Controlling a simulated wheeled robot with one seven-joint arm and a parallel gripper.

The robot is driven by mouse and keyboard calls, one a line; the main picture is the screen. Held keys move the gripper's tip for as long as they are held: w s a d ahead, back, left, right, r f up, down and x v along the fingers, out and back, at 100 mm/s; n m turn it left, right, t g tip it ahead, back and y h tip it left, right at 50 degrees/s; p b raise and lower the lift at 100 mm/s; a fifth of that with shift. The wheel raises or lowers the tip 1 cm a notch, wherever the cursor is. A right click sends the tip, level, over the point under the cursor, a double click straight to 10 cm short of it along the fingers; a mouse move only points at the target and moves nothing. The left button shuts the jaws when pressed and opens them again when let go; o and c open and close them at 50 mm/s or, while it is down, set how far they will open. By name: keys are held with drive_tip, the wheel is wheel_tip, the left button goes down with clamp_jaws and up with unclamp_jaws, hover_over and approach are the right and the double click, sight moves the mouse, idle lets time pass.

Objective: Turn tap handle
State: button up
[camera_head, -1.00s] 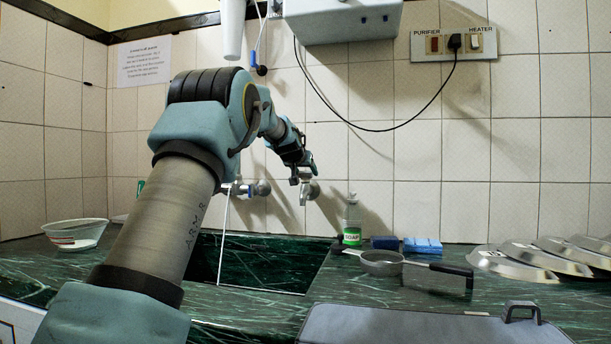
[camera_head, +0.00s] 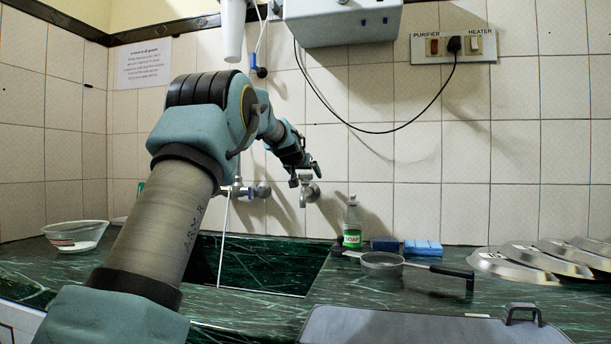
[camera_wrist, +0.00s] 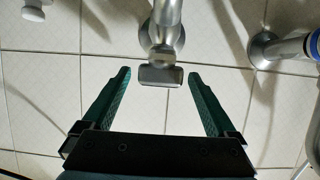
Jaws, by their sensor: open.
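The tap (camera_head: 308,193) is a metal fitting on the tiled wall above the sink, and my gripper (camera_head: 305,171) is right at it in the head view. In the wrist view the tap handle (camera_wrist: 160,76) is a short metal bar at the end of the tap body (camera_wrist: 166,28). My gripper (camera_wrist: 158,76) is open, with one green finger on each side of the handle. There is a visible gap between each finger and the handle. In the head view my arm and gripper cover part of the tap.
A second tap (camera_head: 250,190) is on the wall to the left. A soap bottle (camera_head: 352,224), blue sponges (camera_head: 422,248) and a strainer (camera_head: 382,264) stand right of the sink (camera_head: 262,262). The purifier (camera_head: 343,22) hangs above.

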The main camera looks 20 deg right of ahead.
drive_tip(key=b+v, duration=0.1)
drive_tip(key=v, duration=0.9)
drive_tip(key=shift+s+a, duration=0.2)
drive_tip(key=shift+s, duration=0.15)
drive_tip(key=shift+r, duration=0.1)
